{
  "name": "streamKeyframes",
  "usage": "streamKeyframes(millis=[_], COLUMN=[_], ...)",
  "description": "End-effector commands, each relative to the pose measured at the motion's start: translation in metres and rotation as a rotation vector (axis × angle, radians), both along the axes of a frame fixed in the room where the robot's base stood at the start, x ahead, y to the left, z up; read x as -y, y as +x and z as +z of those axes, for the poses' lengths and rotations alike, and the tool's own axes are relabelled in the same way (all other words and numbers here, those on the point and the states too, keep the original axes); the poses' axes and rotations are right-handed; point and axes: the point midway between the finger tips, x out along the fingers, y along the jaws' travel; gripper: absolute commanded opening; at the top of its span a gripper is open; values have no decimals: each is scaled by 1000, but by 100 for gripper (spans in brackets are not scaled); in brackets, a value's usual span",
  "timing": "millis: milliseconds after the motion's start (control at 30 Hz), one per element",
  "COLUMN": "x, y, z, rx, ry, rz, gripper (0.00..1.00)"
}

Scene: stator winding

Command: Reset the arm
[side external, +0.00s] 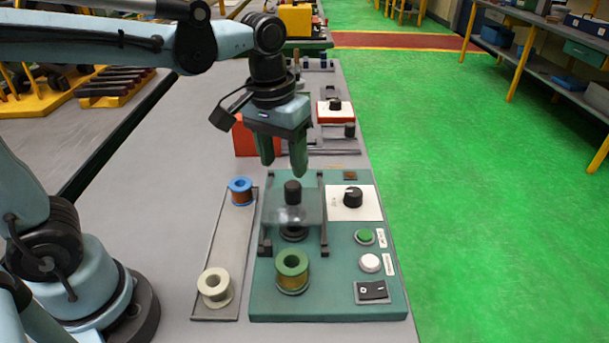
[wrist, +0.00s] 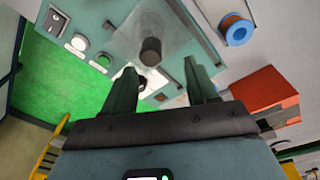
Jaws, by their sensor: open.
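My gripper (side external: 282,172) hangs above the far end of the green winding station (side external: 340,307), its two green fingers pointing down. The fingers are apart and nothing is between them. In the wrist view the open gripper (wrist: 163,92) also shows, with the station beyond the fingers. A clear cover (side external: 272,208) with a black knob (side external: 293,191) stands on the station below my gripper. My arm reaches in from the left.
A green spool (side external: 292,272) sits on the station beside buttons, a dial (side external: 352,197) and a switch (side external: 372,291). A grey tray (side external: 228,240) at left holds a blue spool (side external: 241,190) and a white spool (side external: 214,287). A red box (side external: 243,138) stands behind my gripper.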

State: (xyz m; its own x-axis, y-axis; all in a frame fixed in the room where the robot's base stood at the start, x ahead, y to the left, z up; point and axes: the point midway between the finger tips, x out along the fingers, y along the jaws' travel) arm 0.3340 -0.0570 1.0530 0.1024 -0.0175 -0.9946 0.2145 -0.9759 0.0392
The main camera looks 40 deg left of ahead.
Motion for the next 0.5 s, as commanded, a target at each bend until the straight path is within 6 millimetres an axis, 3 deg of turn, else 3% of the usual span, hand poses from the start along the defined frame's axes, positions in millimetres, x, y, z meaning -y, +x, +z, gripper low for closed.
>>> streamKeyframes(millis=[200,500], x=[-28,-53], y=[-24,-43], z=[-6,-20], rx=[223,469], ry=[6,73], rz=[-85,-180], gripper=[57,57])
